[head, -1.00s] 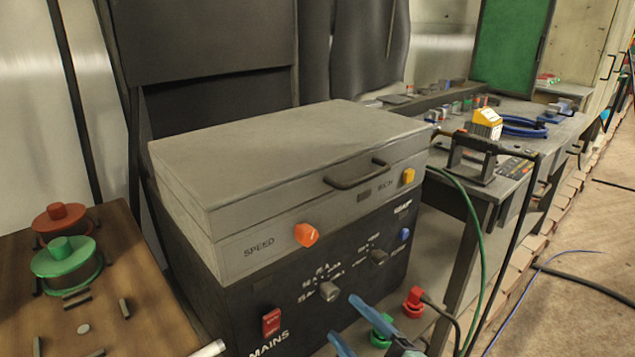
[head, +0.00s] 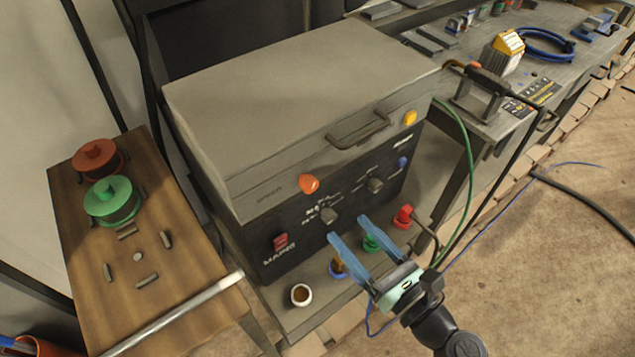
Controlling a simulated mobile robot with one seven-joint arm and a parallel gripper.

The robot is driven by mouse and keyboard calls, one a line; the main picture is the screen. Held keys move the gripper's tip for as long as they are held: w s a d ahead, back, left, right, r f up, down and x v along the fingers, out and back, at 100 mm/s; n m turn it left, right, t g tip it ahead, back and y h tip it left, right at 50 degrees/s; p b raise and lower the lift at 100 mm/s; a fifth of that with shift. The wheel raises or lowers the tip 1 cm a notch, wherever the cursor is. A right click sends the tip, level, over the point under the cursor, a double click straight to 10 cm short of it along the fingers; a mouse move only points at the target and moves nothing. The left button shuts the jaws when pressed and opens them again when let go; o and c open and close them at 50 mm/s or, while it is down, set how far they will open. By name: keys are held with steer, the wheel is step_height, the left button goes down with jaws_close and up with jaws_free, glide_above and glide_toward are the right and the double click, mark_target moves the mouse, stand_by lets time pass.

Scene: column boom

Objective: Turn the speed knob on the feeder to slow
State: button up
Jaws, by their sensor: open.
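The knob's exact setting cannot be read. My gripper (head: 348,228) has two blue fingers, spread apart and empty. In the picture it is below and right of the speed knob, in front of the black panel, not touching the knob.
The black panel carries a red mains switch (head: 281,241) and grey knobs (head: 328,215). Green (head: 371,241) and red (head: 403,216) connectors and a white cup (head: 301,295) are below. A wooden table (head: 160,270) stands left. A green cable (head: 468,150) hangs right.

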mark_target(313, 188)
steer(key=x, duration=1.1)
steer(key=shift+a, duration=0.1)
jaws_close()
